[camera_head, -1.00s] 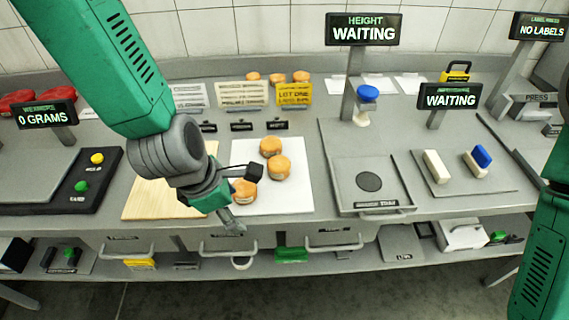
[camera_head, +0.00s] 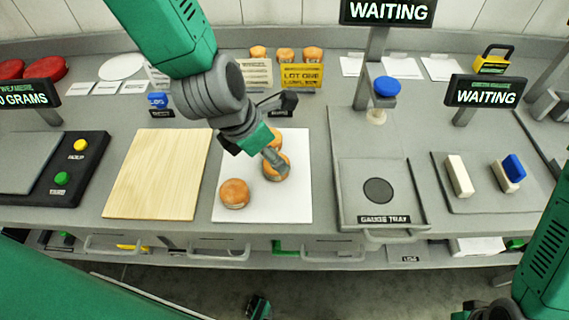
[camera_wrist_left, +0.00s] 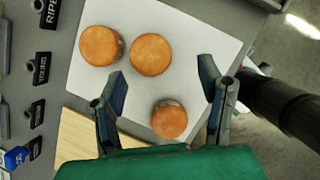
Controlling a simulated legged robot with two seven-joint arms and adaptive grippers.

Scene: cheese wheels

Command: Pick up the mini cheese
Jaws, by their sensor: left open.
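Three small round orange-topped cheeses lie on a white mat (camera_head: 292,205). The front-left cheese (camera_head: 234,193) is clear of the gripper in the head view. The middle cheese (camera_head: 275,170) and the back cheese (camera_head: 275,136) are partly covered by it. My left gripper (camera_head: 283,130) is open and empty above the mat. In the left wrist view, the front-left cheese (camera_wrist_left: 170,120) shows between the open fingers (camera_wrist_left: 165,82). The middle cheese (camera_wrist_left: 150,55) and back cheese (camera_wrist_left: 100,45) lie beyond the fingertips. I cannot tell the gripper's height. My right gripper is not visible.
A wooden board (camera_head: 157,175) lies left of the mat. A gauge tray (camera_head: 360,205) and height post (camera_head: 372,60) stand to its right. Several labels and three more cheeses (camera_head: 285,55) are at the back. The mat's front right is free.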

